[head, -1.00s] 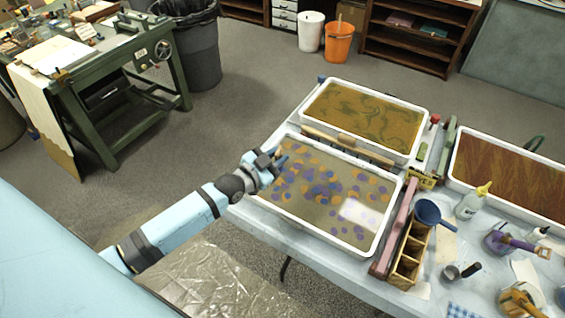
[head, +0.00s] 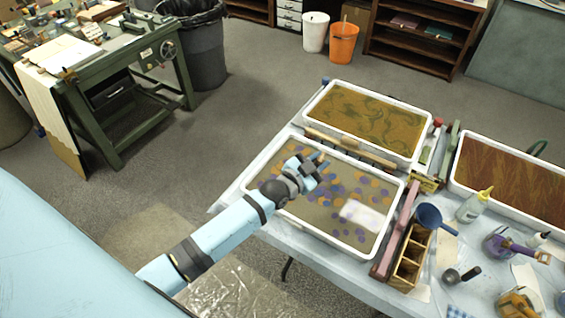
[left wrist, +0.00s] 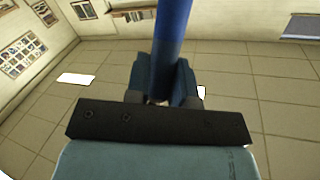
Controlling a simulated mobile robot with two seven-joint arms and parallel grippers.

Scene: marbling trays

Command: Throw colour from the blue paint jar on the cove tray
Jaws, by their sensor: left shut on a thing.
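My left gripper (head: 314,170) is above the near white tray (head: 318,232), over its upper left part. The bath in this tray carries blue, purple and orange spots. The gripper is shut on a blue handle (left wrist: 172,45), which stands up between the fingers in the left wrist view. The far end of the handled tool is hard to make out in the head view. A blue paint jar cannot be picked out for sure. My right gripper is not in view.
A green-swirled tray (head: 420,144) lies behind, and a red-brown tray (head: 455,171) at the right.

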